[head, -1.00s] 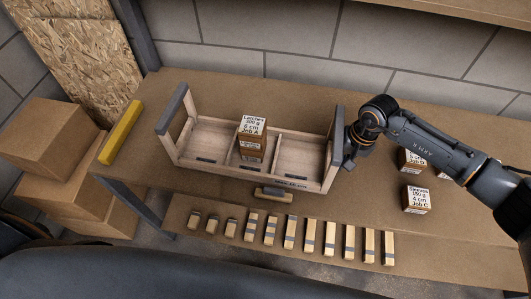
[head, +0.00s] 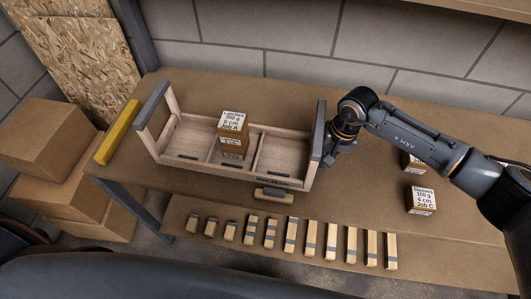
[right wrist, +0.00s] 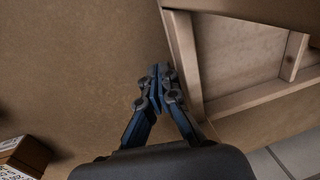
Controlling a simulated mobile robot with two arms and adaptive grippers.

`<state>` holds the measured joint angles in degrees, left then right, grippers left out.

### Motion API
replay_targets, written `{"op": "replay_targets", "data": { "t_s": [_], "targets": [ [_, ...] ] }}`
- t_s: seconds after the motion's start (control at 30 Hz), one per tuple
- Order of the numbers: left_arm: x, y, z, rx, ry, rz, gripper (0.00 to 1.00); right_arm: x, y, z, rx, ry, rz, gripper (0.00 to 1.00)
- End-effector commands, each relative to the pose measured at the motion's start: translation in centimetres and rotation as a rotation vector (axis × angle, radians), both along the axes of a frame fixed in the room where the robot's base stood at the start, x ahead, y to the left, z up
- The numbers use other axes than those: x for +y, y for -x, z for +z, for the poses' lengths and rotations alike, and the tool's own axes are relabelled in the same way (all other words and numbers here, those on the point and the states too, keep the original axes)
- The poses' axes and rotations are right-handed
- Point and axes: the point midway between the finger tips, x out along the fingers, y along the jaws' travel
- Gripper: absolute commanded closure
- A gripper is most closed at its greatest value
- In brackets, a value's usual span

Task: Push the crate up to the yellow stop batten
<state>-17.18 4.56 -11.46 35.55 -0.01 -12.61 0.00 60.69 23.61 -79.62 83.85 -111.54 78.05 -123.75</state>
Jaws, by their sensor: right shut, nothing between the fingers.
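The wooden crate (head: 252,181) stands on the brown bench, with a raised grey-topped end at each side. Two stacked boxes, the upper labelled Latches (head: 233,122), stand in its middle compartment. The yellow stop batten (head: 118,132) lies at the bench's left end, with a small gap between it and the crate's left end. My right gripper (head: 325,160) is at the crate's right end. In the right wrist view the gripper (right wrist: 158,72) is shut and empty, its fingers beside the crate's end wall (right wrist: 182,60); whether they touch it is unclear. My left gripper is out of view.
Boxes labelled Sleeves (head: 421,200) and another (head: 411,162) stand on the right of the bench. Several small wooden blocks (head: 310,238) line a lower front shelf. A small wooden piece (head: 273,195) sits at the crate's front. Cardboard boxes (head: 45,140) are stacked left.

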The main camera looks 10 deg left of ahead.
Motion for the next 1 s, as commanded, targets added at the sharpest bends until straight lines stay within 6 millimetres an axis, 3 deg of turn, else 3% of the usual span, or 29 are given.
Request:
{"op": "replay_targets", "data": {
  "t_s": [1.0],
  "targets": [
    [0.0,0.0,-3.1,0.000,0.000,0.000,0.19,5.3,0.2,-0.1,-0.001,-0.003,0.004,1.00]
  ]
}}
